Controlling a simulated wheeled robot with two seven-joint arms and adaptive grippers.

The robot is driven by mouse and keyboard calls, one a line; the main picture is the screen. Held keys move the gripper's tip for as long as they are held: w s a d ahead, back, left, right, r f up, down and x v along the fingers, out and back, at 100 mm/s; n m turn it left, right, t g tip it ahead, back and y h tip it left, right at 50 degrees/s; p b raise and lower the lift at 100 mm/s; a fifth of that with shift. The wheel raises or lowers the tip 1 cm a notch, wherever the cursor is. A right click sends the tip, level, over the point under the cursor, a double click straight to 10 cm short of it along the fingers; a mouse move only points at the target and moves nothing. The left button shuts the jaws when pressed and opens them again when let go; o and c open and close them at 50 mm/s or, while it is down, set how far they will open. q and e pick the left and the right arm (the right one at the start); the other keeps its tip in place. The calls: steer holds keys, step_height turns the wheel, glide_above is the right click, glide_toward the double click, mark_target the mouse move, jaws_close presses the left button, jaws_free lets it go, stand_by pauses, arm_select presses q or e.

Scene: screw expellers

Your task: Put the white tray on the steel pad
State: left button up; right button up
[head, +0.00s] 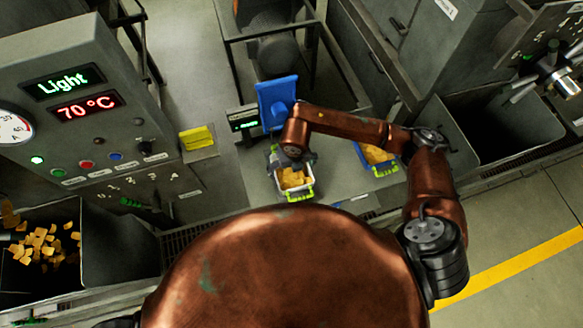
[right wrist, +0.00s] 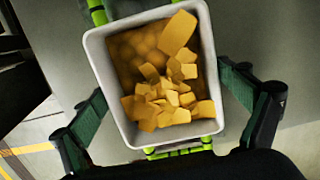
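The white tray (head: 309,184) has bright green handles and holds yellow chunks. It is in the middle of the head view and fills the centre of the right wrist view (right wrist: 102,85). My right gripper (head: 292,160) is over its far part. In the right wrist view its dark-green-padded fingers (right wrist: 161,76) lie along opposite side walls, with no clear gap. I cannot tell whether the tray is lifted off the grey surface. I cannot single out the steel pad for certain. My left gripper is not in view.
A blue tray (head: 384,172) with yellow chunks stands to the right, partly behind my right arm. A blue object (head: 277,100) stands beyond the gripper beside a small display (head: 243,120). A yellow block (head: 197,137) lies to the left. The control panel (head: 75,120) is at far left.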

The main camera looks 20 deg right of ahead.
mark_target(293, 176)
steer(key=shift+o, duration=0.3)
steer(key=shift+r, duration=0.2)
step_height(293, 176, up, 12)
steer(key=s+b, duration=0.1)
steer(key=b, duration=0.1)
steer(key=shift+s, duration=0.25)
steer(key=shift+f, duration=0.1)
steer(key=shift+c, duration=0.4)
stand_by(0.5)
